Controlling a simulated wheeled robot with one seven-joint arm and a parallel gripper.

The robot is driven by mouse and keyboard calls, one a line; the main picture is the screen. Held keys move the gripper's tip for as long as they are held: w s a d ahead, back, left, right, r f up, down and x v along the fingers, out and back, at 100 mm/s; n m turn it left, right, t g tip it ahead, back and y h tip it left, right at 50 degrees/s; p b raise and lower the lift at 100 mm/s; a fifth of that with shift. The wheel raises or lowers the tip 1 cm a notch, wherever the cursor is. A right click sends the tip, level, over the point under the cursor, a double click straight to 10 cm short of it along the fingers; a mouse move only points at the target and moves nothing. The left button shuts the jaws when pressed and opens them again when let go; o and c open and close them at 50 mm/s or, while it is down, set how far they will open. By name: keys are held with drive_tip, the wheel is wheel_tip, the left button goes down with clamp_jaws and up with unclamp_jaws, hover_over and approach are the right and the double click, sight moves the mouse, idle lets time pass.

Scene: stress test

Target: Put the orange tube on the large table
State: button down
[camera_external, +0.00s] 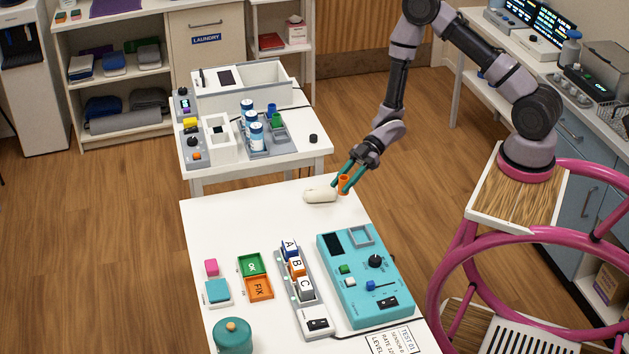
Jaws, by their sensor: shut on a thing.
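The orange tube (343,184) is a small orange piece between the teal fingers of my gripper (346,183). My gripper is shut on it at the far right edge of the front white table (215,235). The fingers hide part of the tube. I cannot tell whether the tube touches the tabletop. The front white table is the larger of two white tables. A cream-coloured roll (320,195) lies on it just left of the tube.
A teal device (365,275), a lettered block rack (300,285), green and orange trays (255,276) and a teal jar (233,336) stand on the front table. A smaller table (205,175) behind holds bottles and boxes. The front table's far left area is clear.

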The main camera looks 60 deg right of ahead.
sight(345, 220)
drive_tip(key=shift+s+a, duration=0.25)
drive_tip(key=shift+s, duration=0.35)
wheel_tip(345, 220, down, 10)
drive_tip(key=c, duration=0.5)
unclamp_jaws()
drive_tip(key=shift+f, duration=0.1)
